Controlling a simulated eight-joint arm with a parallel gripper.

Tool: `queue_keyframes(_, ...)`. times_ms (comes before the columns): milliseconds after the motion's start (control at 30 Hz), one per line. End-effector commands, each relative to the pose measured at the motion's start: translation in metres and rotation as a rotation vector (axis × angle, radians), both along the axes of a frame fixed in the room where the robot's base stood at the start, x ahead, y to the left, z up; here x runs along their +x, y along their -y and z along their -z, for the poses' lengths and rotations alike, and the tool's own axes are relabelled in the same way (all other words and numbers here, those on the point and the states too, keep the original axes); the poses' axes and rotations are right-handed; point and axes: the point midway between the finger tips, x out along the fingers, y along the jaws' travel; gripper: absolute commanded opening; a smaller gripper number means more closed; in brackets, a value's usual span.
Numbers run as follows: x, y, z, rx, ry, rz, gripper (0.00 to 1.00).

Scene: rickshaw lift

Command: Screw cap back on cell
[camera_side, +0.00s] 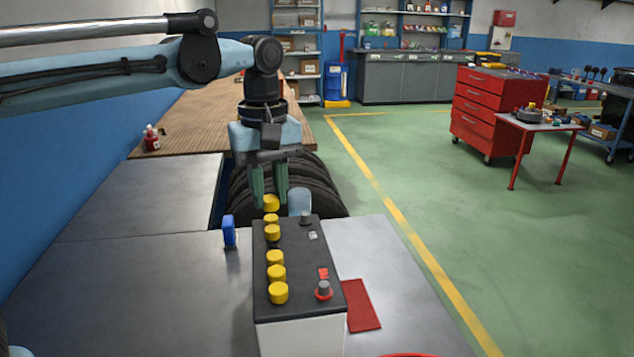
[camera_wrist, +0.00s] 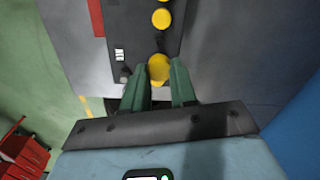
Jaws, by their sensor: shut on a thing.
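A black-topped battery (camera_side: 296,258) with a pale body stands on the grey bench, a row of several yellow caps along its top. My gripper (camera_side: 269,202) points down at the far end of this row. Its green fingers are shut on a yellow cap (camera_side: 271,203). In the wrist view the held cap (camera_wrist: 158,67) sits between the fingertips (camera_wrist: 160,78), in line with the other caps (camera_wrist: 161,18). The cell opening under it is hidden, and I cannot tell whether the cap touches the battery top.
A red-based terminal (camera_side: 323,290) stands at the battery's near right. A red sheet (camera_side: 360,305) lies to its right and a blue item (camera_side: 229,231) stands to its left. Dark tyres (camera_side: 318,185) lie behind. The bench at left (camera_side: 140,285) is mostly clear.

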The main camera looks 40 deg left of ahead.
Motion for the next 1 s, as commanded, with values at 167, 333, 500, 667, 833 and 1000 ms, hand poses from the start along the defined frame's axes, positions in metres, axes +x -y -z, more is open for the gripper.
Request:
queue_keyframes(167, 0.0, 0.0, 0.013, 0.0, 0.0, 0.001, 0.07)
queue_keyframes(333, 0.0, 0.0, 0.028, 0.0, 0.0, 0.002, 0.07)
queue_keyframes(500, 0.0, 0.0, 0.041, 0.001, 0.001, 0.002, 0.07)
queue_keyframes(667, 0.0, 0.0, 0.048, 0.001, 0.001, 0.002, 0.07)
queue_keyframes(833, 0.0, 0.0, 0.051, 0.001, 0.001, 0.002, 0.07)
queue_keyframes(1000, 0.0, 0.0, 0.051, 0.001, 0.001, 0.002, 0.07)
